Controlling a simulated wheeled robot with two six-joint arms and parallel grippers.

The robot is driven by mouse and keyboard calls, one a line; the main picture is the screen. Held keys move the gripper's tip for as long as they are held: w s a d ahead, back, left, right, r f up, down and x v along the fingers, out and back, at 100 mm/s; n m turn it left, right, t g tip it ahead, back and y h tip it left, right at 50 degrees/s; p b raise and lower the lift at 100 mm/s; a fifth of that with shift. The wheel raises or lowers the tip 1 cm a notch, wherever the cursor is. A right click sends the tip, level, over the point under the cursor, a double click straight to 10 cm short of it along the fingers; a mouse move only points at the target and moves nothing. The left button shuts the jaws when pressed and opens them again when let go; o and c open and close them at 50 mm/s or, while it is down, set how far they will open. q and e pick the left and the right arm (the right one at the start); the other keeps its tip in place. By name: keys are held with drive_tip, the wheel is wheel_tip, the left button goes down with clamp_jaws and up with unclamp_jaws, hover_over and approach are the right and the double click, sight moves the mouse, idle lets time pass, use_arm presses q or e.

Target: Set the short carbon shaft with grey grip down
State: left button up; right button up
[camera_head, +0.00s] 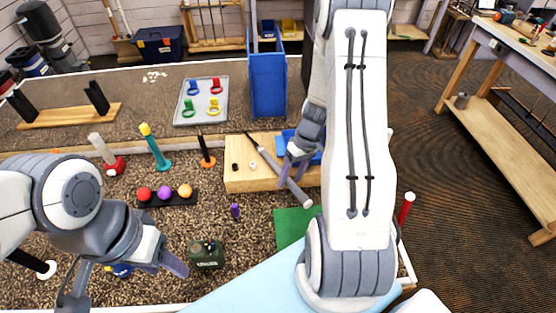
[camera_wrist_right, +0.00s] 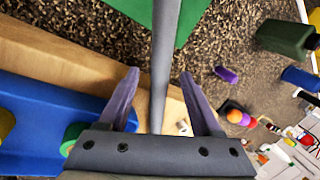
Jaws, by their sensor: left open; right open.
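The short carbon shaft with grey grip (camera_head: 292,190) lies slanted across a pale wooden block (camera_head: 245,180) in the head view. Its thin dark end points to the back left, and its thick grey grip reaches past the block's front edge. My right gripper (camera_head: 298,160) is open around the shaft. In the right wrist view the shaft (camera_wrist_right: 165,50) runs between the two spread fingers, with a gap on both sides. Whether the shaft rests fully on the block is hard to tell. My left gripper (camera_head: 130,277) is open and empty at the lower left, away from the shaft.
A blue tray (camera_wrist_right: 45,120) sits beside the shaft on the block. A green mat (camera_head: 290,225) lies below the grip. A green box (camera_head: 206,254), a purple piece (camera_head: 235,211) and a black ball rack (camera_head: 168,198) stand left of it. A tall blue bin (camera_head: 268,85) stands behind.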

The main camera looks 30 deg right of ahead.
clamp_jaws()
drive_tip(key=shift+r, duration=0.15)
